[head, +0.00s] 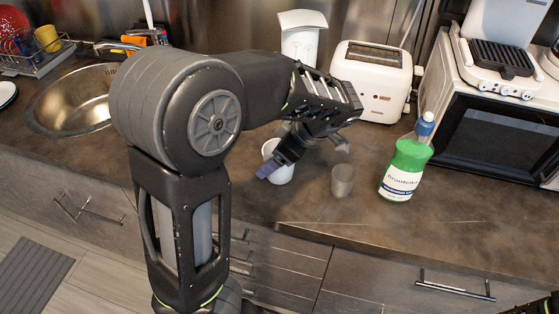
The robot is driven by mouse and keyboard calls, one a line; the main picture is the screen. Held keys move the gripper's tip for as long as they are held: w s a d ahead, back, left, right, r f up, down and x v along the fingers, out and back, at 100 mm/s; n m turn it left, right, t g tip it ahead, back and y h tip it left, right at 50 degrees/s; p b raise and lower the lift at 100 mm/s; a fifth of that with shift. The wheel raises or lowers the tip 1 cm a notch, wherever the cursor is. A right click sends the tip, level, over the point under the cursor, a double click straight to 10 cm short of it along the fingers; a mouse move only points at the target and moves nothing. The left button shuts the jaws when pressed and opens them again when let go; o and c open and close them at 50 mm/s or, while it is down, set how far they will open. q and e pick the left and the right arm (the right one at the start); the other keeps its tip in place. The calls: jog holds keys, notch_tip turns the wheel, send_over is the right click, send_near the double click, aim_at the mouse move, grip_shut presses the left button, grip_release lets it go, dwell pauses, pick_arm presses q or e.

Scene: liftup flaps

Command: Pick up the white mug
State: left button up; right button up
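The white mug (281,175) stands on the dark counter near its front edge, in the middle of the head view. My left gripper (278,161) reaches down over it from the upper right. A dark finger with a purple tip crosses in front of the mug and hides part of its rim and body. I cannot tell whether the finger touches the mug, or whether the gripper is open or shut. Only a small piece of my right arm shows in the bottom right corner; its gripper is out of view.
A grey cup (342,181) stands just right of the mug, and a green-and-white bottle (404,172) stands further right. A white toaster (372,82) is behind. A sink (75,101) lies left, an oven (500,125) right. The front right counter is clear.

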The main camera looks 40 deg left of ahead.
pick_arm(q)
jog(key=shift+c, duration=0.2)
jog(key=c, duration=1.3)
jog(key=shift+o, duration=0.2)
jog(key=shift+r, duration=0.1)
notch_tip(320, 180, up, 7)
jog(key=shift+f, duration=0.2)
notch_tip(320, 180, up, 3)
jog(key=shift+f+p, duration=0.1)
jog(key=shift+p, duration=1)
jog(key=shift+r, duration=0.3)
jog(key=shift+f, duration=0.1)
